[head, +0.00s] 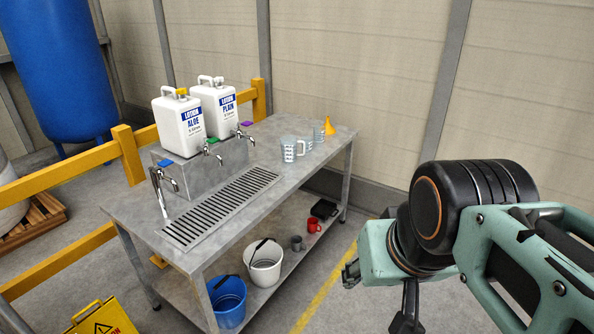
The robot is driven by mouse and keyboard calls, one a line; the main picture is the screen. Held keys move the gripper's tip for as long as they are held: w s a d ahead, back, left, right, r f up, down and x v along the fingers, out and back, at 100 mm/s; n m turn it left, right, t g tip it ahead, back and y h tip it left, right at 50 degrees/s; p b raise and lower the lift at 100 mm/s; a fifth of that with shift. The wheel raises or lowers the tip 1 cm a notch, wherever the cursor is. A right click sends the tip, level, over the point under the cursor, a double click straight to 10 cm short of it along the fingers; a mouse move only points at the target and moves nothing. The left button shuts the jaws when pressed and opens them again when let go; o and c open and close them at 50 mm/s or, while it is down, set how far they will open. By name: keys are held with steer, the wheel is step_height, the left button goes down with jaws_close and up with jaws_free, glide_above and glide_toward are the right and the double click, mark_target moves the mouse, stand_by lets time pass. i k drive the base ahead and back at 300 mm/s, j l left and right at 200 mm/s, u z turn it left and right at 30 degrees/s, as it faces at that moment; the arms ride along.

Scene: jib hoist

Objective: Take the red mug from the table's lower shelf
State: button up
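The red mug (313,225) stands on the lower shelf (283,218) of the metal table (290,171), near its right end. It is small in the picture, and its handle seems to face right. My gripper (350,273) is at the end of my arm, to the right of the table in the picture and apart from the mug. Only a small dark part of it shows, so I cannot tell whether its fingers are open or shut. I see nothing held in it.
A grey mug (298,243), a white bucket (264,263) and a blue bucket (228,303) share the shelf with a black container (325,209). White jugs (181,124), taps and measuring cups (289,149) stand above. A yellow sign (100,320) is at lower left.

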mark_target(313, 223)
steer(key=i+l+z, duration=0.3)
steer(key=i, duration=0.15)
steer(key=i+l+z, duration=0.35)
steer(key=i+z, duration=0.3)
steer(key=i, duration=1.45)
steer(key=i+l+u, duration=0.1)
steer(key=i+u, duration=0.35)
steer(key=i+l+u, duration=0.25)
steer(key=u, duration=0.2)
steer(key=i+l+u, duration=0.2)
steer(key=u, duration=0.2)
steer(key=i+l+u, duration=0.2)
steer(key=u, duration=0.2)
steer(key=i+l+u, duration=0.1)
steer(key=l+u, duration=0.3)
steer(key=i+l+u, duration=0.1)
steer(key=l+u, duration=0.6)
steer(key=l, duration=0.25)
